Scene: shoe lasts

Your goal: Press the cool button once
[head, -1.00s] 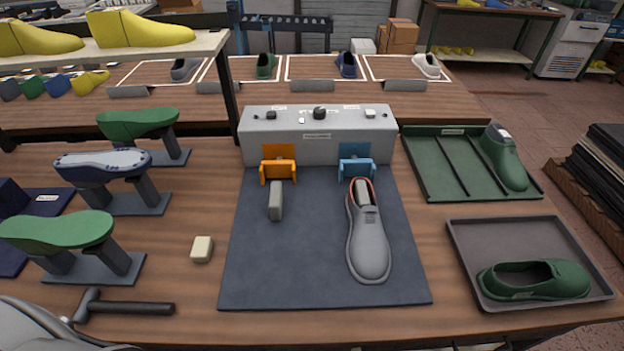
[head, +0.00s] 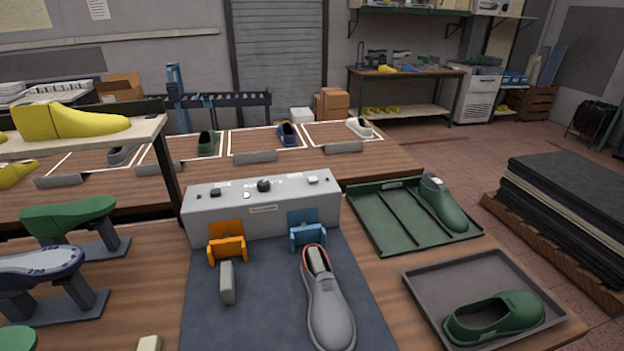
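A grey control box (head: 260,222) stands at the back of a dark mat (head: 262,310). On its top are a dark button (head: 215,192) at the left, a dark knob (head: 264,185) in the middle, a small white round part (head: 247,195) and a pale button (head: 313,180) at the right. Their labels are too small to read, so I cannot tell which is the cool button. An orange bracket (head: 227,248) and a blue bracket (head: 306,236) sit at its front. Neither gripper is in view.
A grey shoe (head: 328,308) and a small grey block (head: 227,283) are on the mat. A green tray (head: 381,245) holding a green last (head: 443,206) and a grey tray (head: 425,291) holding a green shoe (head: 495,318) are at right. Lasts on stands (head: 75,217) are at left.

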